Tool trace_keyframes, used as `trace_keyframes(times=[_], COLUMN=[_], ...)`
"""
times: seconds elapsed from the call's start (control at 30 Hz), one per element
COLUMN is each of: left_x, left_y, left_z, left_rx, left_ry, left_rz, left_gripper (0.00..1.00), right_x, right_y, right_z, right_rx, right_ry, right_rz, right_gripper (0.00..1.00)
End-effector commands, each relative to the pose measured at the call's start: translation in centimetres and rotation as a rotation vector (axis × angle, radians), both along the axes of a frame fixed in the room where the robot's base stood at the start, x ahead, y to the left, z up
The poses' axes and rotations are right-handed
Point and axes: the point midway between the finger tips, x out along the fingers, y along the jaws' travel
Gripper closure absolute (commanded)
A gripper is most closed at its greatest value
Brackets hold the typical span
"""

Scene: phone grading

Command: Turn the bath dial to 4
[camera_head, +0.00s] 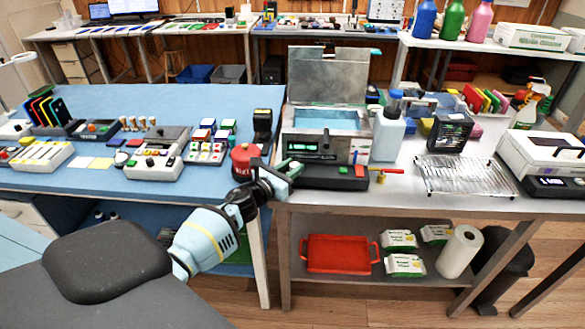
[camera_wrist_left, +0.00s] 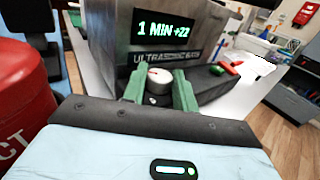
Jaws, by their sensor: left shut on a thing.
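The ultrasonic bath (camera_head: 368,128) is a grey metal box with its lid raised and blue liquid inside. It also shows in the left wrist view (camera_wrist_left: 118,40), where its display (camera_wrist_left: 165,30) reads "1 MIN +22". The dial (camera_wrist_left: 158,82) is a pale round knob with a small red mark, low on the front. My left gripper (camera_head: 290,168) is at the front left of the bath. In the left wrist view its green fingers (camera_wrist_left: 158,92) are shut on the dial, one on each side. The number at the mark is too small to read. My right gripper is out of view.
A red canister (camera_head: 243,160) stands close left of my left gripper. A black strip with red and green buttons (camera_head: 345,176) lies along the bath's front. A white bottle (camera_head: 388,132) stands right of the bath, with a wire rack (camera_head: 462,176) farther right.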

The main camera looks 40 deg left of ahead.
Motion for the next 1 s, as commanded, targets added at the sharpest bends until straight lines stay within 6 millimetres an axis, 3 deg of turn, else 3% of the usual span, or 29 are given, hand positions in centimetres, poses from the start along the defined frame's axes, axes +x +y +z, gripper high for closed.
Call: trace_keyframes(times=[0.2, 0.33, 1.0], left_x=[0.0, 0.1, 0.2], left_y=[0.4, 0.4, 0.4], left_z=[-0.6, -0.5, 0.1], left_rx=[0.004, 0.001, -0.001], left_ry=[0.003, 0.001, -0.004], left_rz=[-0.143, -0.202, -0.269], left_gripper=[0.94, 0.94, 0.94], right_x=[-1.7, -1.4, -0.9], right_y=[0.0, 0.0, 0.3], right_z=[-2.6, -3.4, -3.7], right_rx=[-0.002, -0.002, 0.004], right_ry=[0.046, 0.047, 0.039], right_rz=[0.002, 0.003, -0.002], right_gripper=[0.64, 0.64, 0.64])
